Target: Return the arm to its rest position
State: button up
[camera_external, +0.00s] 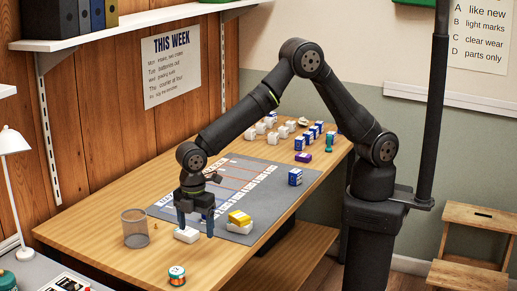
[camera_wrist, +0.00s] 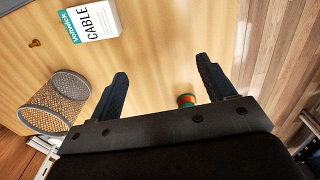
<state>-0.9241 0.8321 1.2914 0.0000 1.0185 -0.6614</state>
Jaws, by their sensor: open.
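My gripper (camera_external: 196,222) hangs low over the near part of the wooden table in the external view, its two dark blue fingers pointing down and apart. A white box (camera_external: 186,234) shows just by the fingers there. In the wrist view my gripper (camera_wrist: 165,88) is open, with bare table between its fingertips. A white and teal box marked CABLE (camera_wrist: 88,20) lies beyond the fingers, apart from them. My arm bends up at the elbow and back to its base at the right of the table.
A mesh cup (camera_external: 135,228) stands left of my gripper; a small striped can (camera_external: 177,275) stands near the table's front. Several boxes stand at the far end. A shelf (camera_external: 140,22) hangs above.

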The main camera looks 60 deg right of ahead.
jog(key=shift+s+a+f, duration=0.35)
jog(key=shift+a+f, duration=0.1)
jog(key=shift+a, duration=0.25)
